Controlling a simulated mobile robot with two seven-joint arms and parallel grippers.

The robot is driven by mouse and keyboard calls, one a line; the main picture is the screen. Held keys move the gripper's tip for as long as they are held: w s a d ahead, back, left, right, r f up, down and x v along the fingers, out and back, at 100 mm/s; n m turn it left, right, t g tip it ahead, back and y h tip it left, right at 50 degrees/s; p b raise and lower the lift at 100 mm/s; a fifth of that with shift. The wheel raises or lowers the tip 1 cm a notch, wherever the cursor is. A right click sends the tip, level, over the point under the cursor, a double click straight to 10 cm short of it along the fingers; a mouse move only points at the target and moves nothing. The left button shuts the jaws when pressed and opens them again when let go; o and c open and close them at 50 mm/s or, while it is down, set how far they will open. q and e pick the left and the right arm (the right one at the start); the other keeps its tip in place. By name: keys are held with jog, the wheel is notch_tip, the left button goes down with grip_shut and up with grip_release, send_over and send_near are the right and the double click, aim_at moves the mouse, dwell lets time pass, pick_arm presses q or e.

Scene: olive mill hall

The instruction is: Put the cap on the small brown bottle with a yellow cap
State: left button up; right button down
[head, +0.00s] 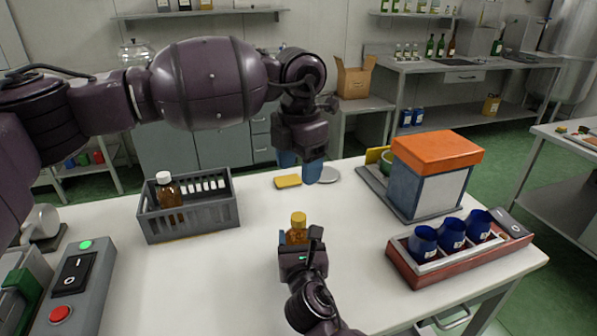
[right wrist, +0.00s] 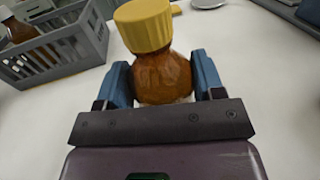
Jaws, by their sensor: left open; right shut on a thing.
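The small brown bottle (head: 297,237) stands upright near the table's middle, its lower part hidden by my right gripper in the head view. The yellow cap (head: 298,219) sits on its top. In the right wrist view the blue fingers of my right gripper (right wrist: 163,82) are on either side of the bottle's round body (right wrist: 162,76), shut on it. The cap (right wrist: 143,24) covers the neck there; I cannot tell how tightly it sits. My left gripper (head: 300,168) is open and empty, pointing down, above and behind the bottle.
A grey crate (head: 190,219) at the left holds a white-capped brown bottle (head: 168,190). A yellow sponge (head: 288,181) lies behind. A red tray (head: 402,269) with blue cups and an orange-topped machine (head: 437,150) stand right. A switch box (head: 84,285) stands front left.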

jog(key=shift+c, duration=0.8)
grip_release()
jog(key=s, duration=0.6)
jog(key=s+d+p, duration=0.1)
jog(key=s, duration=0.2)
jog(key=shift+s, duration=0.1)
pick_arm(q)
jog(key=shift+s+r, duration=0.15)
jog(key=shift+r, duration=0.95)
pick_arm(e)
jog(key=shift+s+d, duration=0.1)
jog(key=shift+s, duration=0.7)
